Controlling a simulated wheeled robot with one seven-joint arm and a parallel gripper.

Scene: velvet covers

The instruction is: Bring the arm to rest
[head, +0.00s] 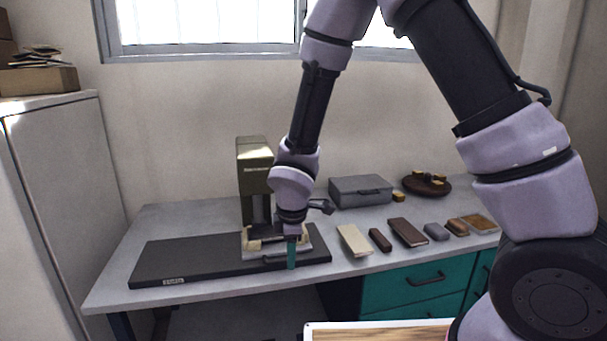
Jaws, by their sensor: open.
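My gripper (291,262) points down at the front edge of the dark mat, in front of the green machine with a pale base. One teal finger shows clearly; the other is hidden or lined up behind it. I see nothing held between the jaws. My arm reaches from the right across the upper middle of the view and bends down to the desk. Whether the fingertip touches the mat or the tray-like base (318,244) cannot be told.
The green machine (255,165) stands on the black mat (200,262). To the right lie a cream block (353,240), brown and grey blocks (407,232), a grey case (360,191) and a round brown tray (440,190). A grey cabinet (60,190) stands left.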

